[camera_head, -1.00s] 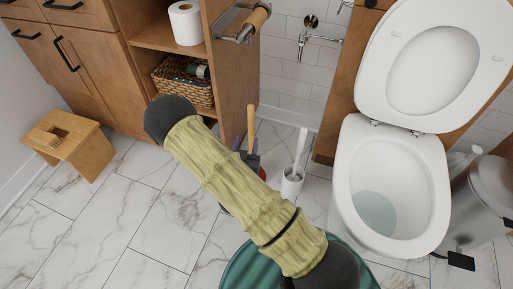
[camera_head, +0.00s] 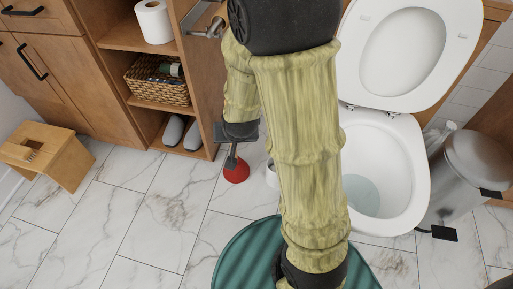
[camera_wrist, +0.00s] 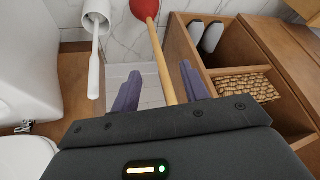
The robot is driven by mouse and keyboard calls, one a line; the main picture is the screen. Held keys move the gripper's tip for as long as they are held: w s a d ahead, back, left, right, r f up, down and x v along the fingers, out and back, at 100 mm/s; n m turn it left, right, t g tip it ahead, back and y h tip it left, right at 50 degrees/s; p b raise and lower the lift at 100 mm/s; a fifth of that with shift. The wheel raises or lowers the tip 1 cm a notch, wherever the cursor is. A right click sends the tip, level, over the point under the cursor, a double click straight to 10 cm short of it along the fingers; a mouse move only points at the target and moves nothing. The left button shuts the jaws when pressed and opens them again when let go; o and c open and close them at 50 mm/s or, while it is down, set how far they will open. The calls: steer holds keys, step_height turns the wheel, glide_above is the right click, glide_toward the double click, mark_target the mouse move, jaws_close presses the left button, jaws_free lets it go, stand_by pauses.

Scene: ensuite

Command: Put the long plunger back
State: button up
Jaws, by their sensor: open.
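The long plunger has a red cup (camera_head: 236,172) standing on the tiled floor beside the wooden cabinet in the head view. Its wooden handle (camera_wrist: 160,62) shows in the wrist view, with the red cup at the top edge. My gripper (camera_wrist: 160,82) is open, its two purple fingers on either side of the handle in the picture. I cannot tell whether a finger touches it. In the head view my arm and gripper (camera_head: 236,136) hide most of the handle.
A white toilet brush in its holder (camera_wrist: 97,12) stands near the plunger. The toilet (camera_head: 395,175) and a metal bin (camera_head: 470,165) are at right. Open shelves hold a basket (camera_head: 158,82) and slippers (camera_head: 172,130). A wooden stool (camera_head: 48,150) is at left.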

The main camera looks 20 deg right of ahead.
steer(key=s+d+r+n+g, duration=0.2)
steer(key=s+r, duration=0.3)
steer(key=s, duration=0.4)
steer(key=shift+s+d+r+n+g, duration=0.25)
steer(key=shift+s+d+n+g, duration=0.15)
steer(key=shift+d+g, duration=0.3)
